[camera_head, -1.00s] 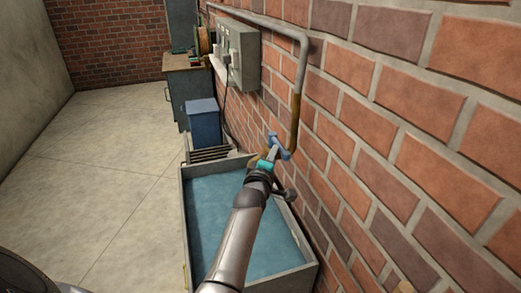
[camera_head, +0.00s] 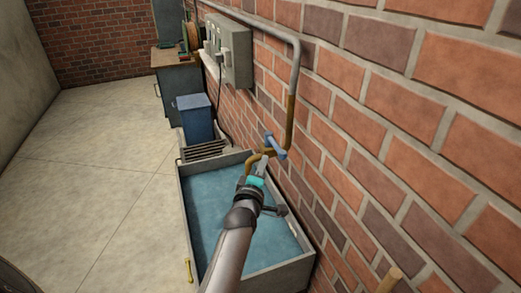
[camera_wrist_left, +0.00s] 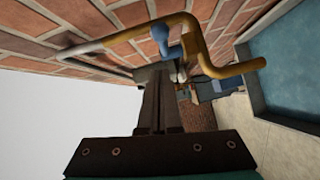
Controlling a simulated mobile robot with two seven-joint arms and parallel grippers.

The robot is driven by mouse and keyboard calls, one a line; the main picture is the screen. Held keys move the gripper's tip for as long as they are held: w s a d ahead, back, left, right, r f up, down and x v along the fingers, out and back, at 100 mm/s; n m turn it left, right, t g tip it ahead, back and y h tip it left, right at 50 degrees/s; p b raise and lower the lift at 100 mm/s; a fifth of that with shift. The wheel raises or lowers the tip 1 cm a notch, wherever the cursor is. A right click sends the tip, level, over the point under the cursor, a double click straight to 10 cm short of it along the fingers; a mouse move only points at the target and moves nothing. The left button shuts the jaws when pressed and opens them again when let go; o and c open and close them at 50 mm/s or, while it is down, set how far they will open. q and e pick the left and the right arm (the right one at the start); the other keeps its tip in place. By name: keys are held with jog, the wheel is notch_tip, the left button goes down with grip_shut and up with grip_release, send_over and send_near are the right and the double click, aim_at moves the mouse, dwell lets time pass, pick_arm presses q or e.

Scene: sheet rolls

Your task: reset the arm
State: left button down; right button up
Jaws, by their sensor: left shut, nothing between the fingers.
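My left gripper (camera_head: 259,169) reaches in from the bottom of the head view, over the trough of water. Its fingers are shut with nothing between them, and they also show shut in the left wrist view (camera_wrist_left: 162,82). The brass tap pipe (camera_head: 290,120) runs down the brick wall and bends out over the trough. Its blue handle (camera_head: 275,146) is just beyond my fingertips, apart from them as far as I can tell. In the left wrist view the pipe (camera_wrist_left: 222,71) and handle (camera_wrist_left: 161,36) lie beyond the fingers. My right gripper is out of view.
The grey trough (camera_head: 184,218) holds blue water and stands against the brick wall (camera_head: 400,130). A blue bin (camera_head: 196,118), a grey switch box (camera_head: 232,52) and a workbench (camera_head: 178,83) stand farther back. The floor (camera_head: 100,170) at left is clear.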

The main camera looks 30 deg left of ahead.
pick_arm(q)
jog(key=shift+d+p+v, duration=0.55)
jog(key=shift+p+v, duration=0.35)
jog(key=shift+v, duration=1.45)
jog(key=s+d+f+m+g+h+b, duration=0.25)
jog(key=s+f+m+b, duration=0.2)
jog(key=f, duration=0.85)
jog(key=s+d+f+m+g+h+b, duration=0.1)
jog(key=s+d+f+m+g+b, duration=0.25)
jog(key=f, duration=1.05)
jog(key=s+d+f+m+g+h+b, duration=0.1)
jog(key=s+d+f+m+b, duration=0.35)
jog(key=f, duration=0.85)
jog(key=s+a+f+m+g+b, duration=0.1)
jog(key=s+f+m+g+b, duration=0.2)
jog(key=s+f, duration=0.5)
jog(key=s+a+f+m+g+b, duration=0.1)
jog(key=s+f+m+g+b, duration=0.1)
jog(key=s+f, duration=0.7)
jog(key=s+a+f+m+g+b, duration=0.1)
jog(key=s+f+m+g+b, duration=0.2)
jog(key=s, duration=1.5)
notch_tip(320, 180, down, 6)
jog(key=b, duration=0.3)
jog(key=shift+a+m+g, duration=0.25)
jog(key=shift+m+g, duration=0.1)
jog(key=shift+g, duration=0.05)
